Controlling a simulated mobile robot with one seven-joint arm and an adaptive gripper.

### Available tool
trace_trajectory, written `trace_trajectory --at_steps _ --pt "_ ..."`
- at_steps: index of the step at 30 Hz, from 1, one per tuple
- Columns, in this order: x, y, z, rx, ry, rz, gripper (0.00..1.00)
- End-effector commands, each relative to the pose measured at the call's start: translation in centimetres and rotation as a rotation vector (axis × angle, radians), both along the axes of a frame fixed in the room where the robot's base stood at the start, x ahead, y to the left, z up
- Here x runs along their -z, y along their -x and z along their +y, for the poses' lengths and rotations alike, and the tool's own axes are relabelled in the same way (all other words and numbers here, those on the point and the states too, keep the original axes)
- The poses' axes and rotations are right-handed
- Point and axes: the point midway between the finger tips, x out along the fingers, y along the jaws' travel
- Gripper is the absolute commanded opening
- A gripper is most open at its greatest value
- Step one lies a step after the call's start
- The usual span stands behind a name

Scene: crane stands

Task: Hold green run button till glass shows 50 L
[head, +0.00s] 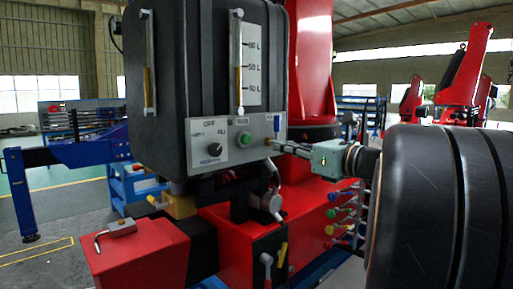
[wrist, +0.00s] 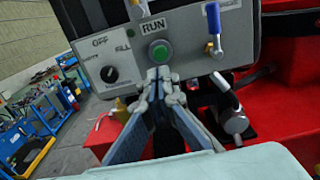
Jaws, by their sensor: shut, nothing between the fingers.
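The green run button (head: 243,141) is on the light grey panel of a black tank; it also shows in the wrist view (wrist: 160,50) under the RUN label. The sight glass (head: 239,60) stands upright above it beside a white litre scale (head: 252,66). Amber fluid fills its lower part, its top about level with the middle mark, which seems to read 50 L; the small print is unclear. My gripper (head: 270,144) is shut and empty. Its tips (wrist: 158,74) lie just below the button in the wrist view and right of it in the head view, apparently apart from it.
A black selector knob (wrist: 109,74) sits left of the button. A blue-handled valve (wrist: 213,22) is on the right of the panel. A second glass (head: 148,60) is on the tank's left. Fittings and a red box (head: 135,250) are below.

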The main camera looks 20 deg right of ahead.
Motion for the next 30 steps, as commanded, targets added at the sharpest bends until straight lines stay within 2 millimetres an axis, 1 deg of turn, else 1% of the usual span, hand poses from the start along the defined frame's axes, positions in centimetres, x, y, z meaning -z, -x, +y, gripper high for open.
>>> trace_trajectory --at_steps 1,3,7,30 --pt "0.1 0.7 -0.4 0.003 0.001 -0.001 0.00" --pt "0.1 1.4 -0.6 0.003 0.001 0.000 0.00" --pt "0.0 2.1 -0.8 0.001 0.001 0.000 0.00" --pt "0.0 2.2 -0.9 0.001 0.000 0.001 0.00"
